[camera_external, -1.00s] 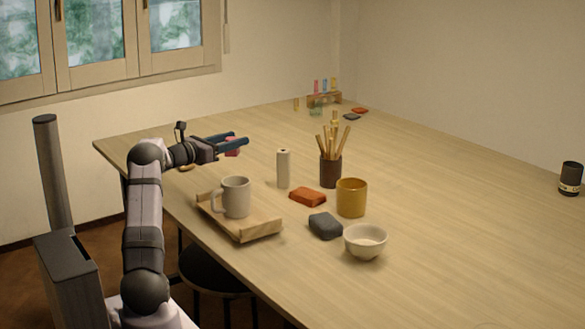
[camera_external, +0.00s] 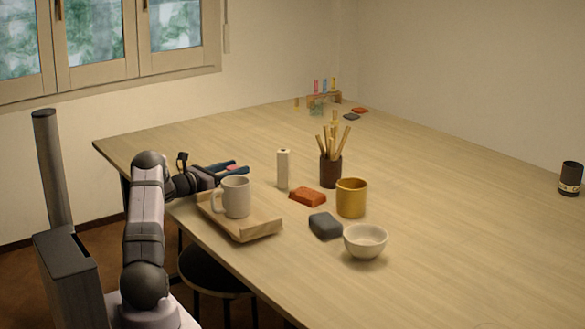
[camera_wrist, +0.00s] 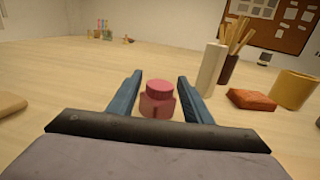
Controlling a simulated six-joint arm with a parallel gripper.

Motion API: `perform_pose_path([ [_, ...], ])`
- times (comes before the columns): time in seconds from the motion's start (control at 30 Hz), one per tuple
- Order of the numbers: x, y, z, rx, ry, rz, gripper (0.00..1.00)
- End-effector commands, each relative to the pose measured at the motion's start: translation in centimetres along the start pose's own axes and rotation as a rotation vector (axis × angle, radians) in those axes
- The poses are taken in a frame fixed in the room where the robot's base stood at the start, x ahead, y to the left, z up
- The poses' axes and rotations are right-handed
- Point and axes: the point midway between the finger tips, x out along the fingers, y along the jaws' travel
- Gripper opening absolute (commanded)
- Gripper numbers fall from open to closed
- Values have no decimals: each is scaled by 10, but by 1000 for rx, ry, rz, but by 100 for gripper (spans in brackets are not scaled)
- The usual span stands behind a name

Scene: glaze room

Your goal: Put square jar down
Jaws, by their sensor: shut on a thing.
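The pink-red square jar (camera_wrist: 157,106) with a round lid stands upright between my gripper's blue fingers in the wrist view. My gripper (camera_wrist: 160,76) is shut on it. In the external view my gripper (camera_external: 240,167) is low over the table's left part, behind the grey mug. Only a small pink piece of the jar (camera_external: 232,167) shows there between the fingers. I cannot tell whether the jar's base touches the table.
A grey mug (camera_external: 236,197) stands on a wooden board (camera_external: 259,229) in front of my gripper. A white cylinder (camera_external: 283,172), a brown tool pot (camera_external: 330,173) and an orange block (camera_external: 307,197) lie to the right. The table (camera_external: 215,139) is bare behind.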

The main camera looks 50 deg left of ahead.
Motion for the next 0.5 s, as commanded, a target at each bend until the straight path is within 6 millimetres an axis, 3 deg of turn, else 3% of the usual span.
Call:
perform_pose_path([
  [0.43,0,0,-8,3,-4,0,17],
  [0.47,0,0,-9,2,-1,0,48],
  [0.5,0,0,-8,2,-1,0,57],
])
